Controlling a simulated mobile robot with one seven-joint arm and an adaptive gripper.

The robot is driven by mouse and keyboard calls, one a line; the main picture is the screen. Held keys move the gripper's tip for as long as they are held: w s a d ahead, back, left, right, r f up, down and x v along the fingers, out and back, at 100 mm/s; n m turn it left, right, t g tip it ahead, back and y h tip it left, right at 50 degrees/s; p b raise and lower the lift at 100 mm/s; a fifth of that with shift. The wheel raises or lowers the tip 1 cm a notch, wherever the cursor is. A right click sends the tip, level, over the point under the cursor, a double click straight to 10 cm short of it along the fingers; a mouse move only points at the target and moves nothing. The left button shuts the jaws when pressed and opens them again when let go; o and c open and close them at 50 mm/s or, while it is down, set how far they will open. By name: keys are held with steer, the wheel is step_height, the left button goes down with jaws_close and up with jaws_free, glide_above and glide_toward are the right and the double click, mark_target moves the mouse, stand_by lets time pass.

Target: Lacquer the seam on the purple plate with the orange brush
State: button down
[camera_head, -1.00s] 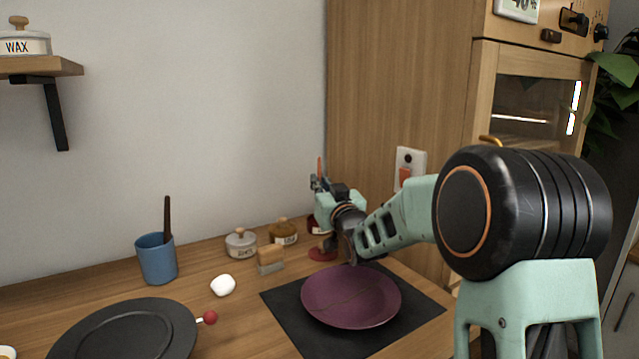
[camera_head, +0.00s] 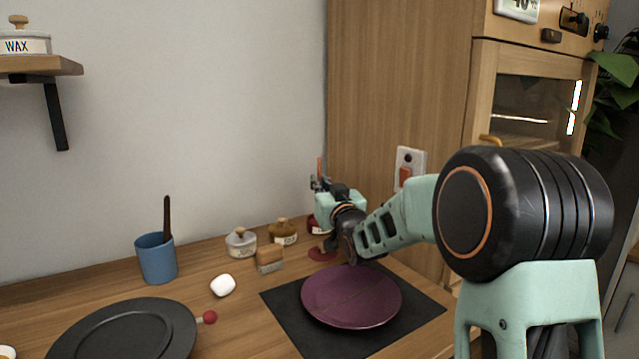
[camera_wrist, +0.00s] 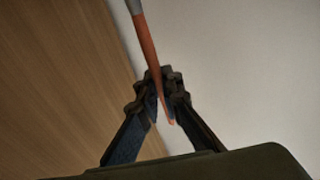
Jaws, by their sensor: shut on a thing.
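The purple plate (camera_head: 351,296) lies on a dark mat (camera_head: 283,318) on the wooden counter, with a thin seam line across it. My gripper (camera_wrist: 165,110) is shut on the orange brush (camera_wrist: 147,40), which shows between the fingers in the wrist view. In the head view the brush handle (camera_head: 320,167) stands up above my gripper, behind and above the plate. The brush's bristle end cannot be made out in either view.
Behind the plate stand a grey-lidded jar (camera_head: 241,242), an amber jar (camera_head: 283,231), a dark red jar (camera_head: 318,225) and a wooden block (camera_head: 270,259). A blue cup (camera_head: 157,259), white lump (camera_head: 223,286) and dark round plate (camera_head: 125,335) are left. A wooden cabinet (camera_head: 400,90) rises close behind right.

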steer(key=shift+r+p, duration=1.4)
steer(key=shift+r, duration=2)
steer(key=shift+f, duration=0.1)
